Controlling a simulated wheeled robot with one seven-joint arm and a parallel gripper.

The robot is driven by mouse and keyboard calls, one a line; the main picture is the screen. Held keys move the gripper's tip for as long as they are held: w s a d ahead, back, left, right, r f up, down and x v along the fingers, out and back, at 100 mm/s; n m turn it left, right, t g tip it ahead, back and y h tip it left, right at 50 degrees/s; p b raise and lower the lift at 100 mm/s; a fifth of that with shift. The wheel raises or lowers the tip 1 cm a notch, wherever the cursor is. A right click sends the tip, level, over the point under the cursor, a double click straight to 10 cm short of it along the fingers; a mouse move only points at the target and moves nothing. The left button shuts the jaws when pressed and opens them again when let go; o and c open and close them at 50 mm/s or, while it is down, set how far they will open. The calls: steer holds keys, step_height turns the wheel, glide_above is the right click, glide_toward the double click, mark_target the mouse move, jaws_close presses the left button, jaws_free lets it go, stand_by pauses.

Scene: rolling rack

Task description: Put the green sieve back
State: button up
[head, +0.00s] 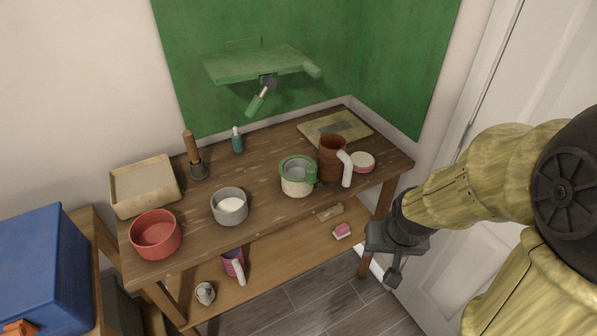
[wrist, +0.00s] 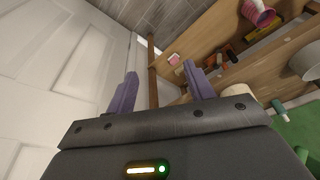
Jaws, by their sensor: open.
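The green sieve (head: 296,163) has a green rim, a grey inside and a green grip on its right. It appears to sit in or on a cream pot (head: 296,187) on the upper board of the wooden rack, right of centre. My gripper (head: 393,277) is beyond the rack's front right corner, lower than its top and well apart from the sieve. In the wrist view my gripper (wrist: 160,84) shows two purple fingers spread apart with nothing between them. I cannot make out the sieve in the wrist view.
A brown cup (head: 331,157) with a white handle stands close right of the sieve. A grey bowl (head: 229,206) and red pot (head: 156,235) stand left. A green wall shelf (head: 255,64) with a hanging green-handled tool (head: 257,103) is above. A white door (head: 480,130) is right.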

steer(key=w+a+f+m+t+h+p, duration=0.1)
steer(key=w+a+f+m+t+p, duration=0.2)
steer(key=w+a+f+t, duration=0.6)
steer(key=n+t+y+p, duration=0.2)
steer(key=n+t, duration=0.2)
steer(key=t, duration=0.2)
glide_toward(311, 179)
steer(key=s, duration=0.4)
steer(key=shift+d+r, duration=0.2)
steer(key=shift+d, duration=0.05)
steer(key=shift+w+f+b, duration=0.1)
steer(key=shift+w+b, duration=0.05)
steer(key=shift+b, duration=0.15)
steer(key=w, duration=0.3)
steer(key=w+b, duration=0.1)
steer(key=w, duration=0.3)
steer(key=w+a+b, duration=0.1)
steer(key=w, duration=0.3)
steer(key=shift+w, duration=0.5)
